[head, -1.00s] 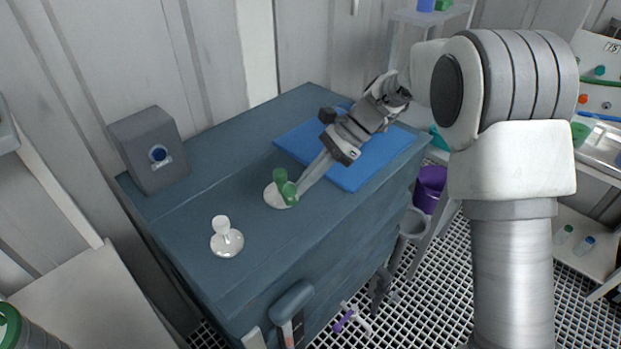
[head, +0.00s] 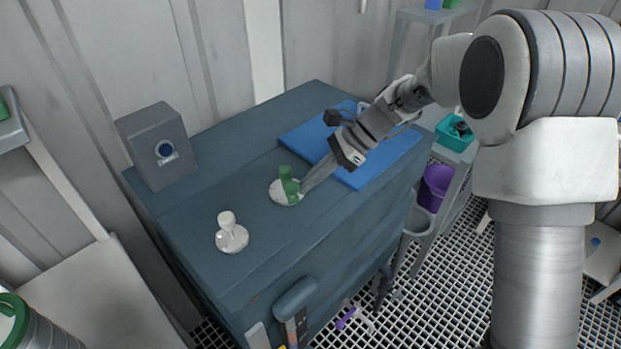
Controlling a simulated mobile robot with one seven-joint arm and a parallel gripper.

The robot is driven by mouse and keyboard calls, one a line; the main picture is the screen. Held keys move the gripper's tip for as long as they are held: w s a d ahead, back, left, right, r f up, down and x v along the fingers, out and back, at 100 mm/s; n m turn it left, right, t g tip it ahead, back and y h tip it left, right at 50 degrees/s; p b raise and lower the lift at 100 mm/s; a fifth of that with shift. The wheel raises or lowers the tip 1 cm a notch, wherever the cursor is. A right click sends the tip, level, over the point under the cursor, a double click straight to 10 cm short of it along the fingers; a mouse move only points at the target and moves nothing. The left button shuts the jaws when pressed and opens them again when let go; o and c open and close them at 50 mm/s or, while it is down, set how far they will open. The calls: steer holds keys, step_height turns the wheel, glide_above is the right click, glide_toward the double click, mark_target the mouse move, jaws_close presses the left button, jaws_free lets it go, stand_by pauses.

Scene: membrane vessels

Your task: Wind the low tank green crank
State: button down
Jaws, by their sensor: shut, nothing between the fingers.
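The green crank (head: 287,174) stands on a round white base (head: 281,197) on the top of a blue-grey cabinet (head: 250,265). An upright green knob and a lower green part show on it. My gripper (head: 304,187) reaches down from the upper right. Its fingers are shut with nothing held, and their tips are right beside the crank's lower green part, on its right. They look to be touching it or very close; I cannot tell which. The fingers hide part of the base's right side.
A white crank (head: 227,221) on a round base stands front left of the green one. A grey box (head: 157,145) with a blue dial stands at the back left. A blue mat (head: 357,175) lies under my arm. A purple bin (head: 434,188) stands right of the cabinet.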

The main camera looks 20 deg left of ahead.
mark_target(296, 191)
steer(key=m+t, duration=0.1)
steer(key=s+m+y, duration=0.1)
steer(key=shift+s+a+m+t, duration=0.2)
steer(key=shift+s+m+t, duration=0.1)
steer(key=shift+t, duration=0.1)
steer(key=m+t, duration=0.1)
steer(key=s+a+m+t, duration=0.1)
steer(key=m, duration=0.1)
steer(key=shift+s+t+y, duration=0.15)
steer(key=shift+t+y, duration=0.15)
steer(key=shift+s+a, duration=0.1)
steer(key=shift+s, duration=0.05)
steer(key=shift+s+a, duration=0.1)
stand_by(0.3)
